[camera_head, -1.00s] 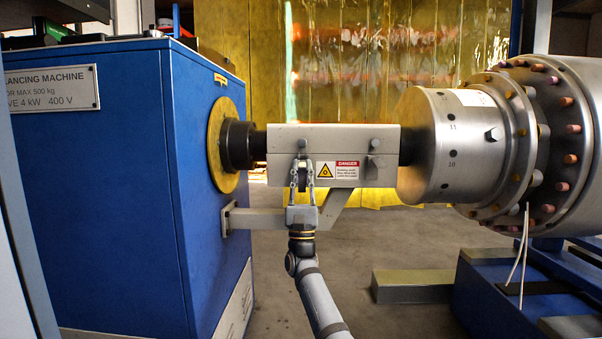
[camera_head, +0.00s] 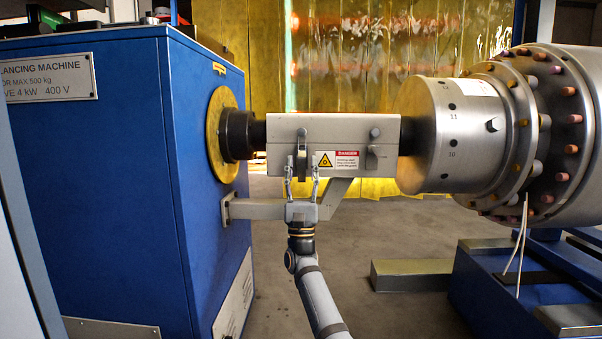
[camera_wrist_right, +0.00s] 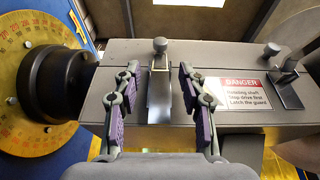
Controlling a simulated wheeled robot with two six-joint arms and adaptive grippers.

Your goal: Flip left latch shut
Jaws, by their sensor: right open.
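A grey guard box (camera_head: 336,155) covers the shaft and carries two latches and a danger label. The left latch (camera_head: 302,140) is a narrow metal lever on its front, near a round knob. It also shows in the right wrist view (camera_wrist_right: 160,95), with its plate below the knob (camera_wrist_right: 160,46). My right gripper (camera_head: 302,172) comes from below and is open, one finger on each side of this latch. In the right wrist view its purple-padded fingers (camera_wrist_right: 157,98) stand apart from the lever. My left gripper is out of view.
The right latch (camera_head: 372,143) is on the same guard, beside the danger label (camera_wrist_right: 240,92). A blue machine cabinet (camera_head: 90,200) stands at left, a large flanged rotor (camera_head: 440,135) at right. A grey bracket arm (camera_head: 262,208) runs under the guard.

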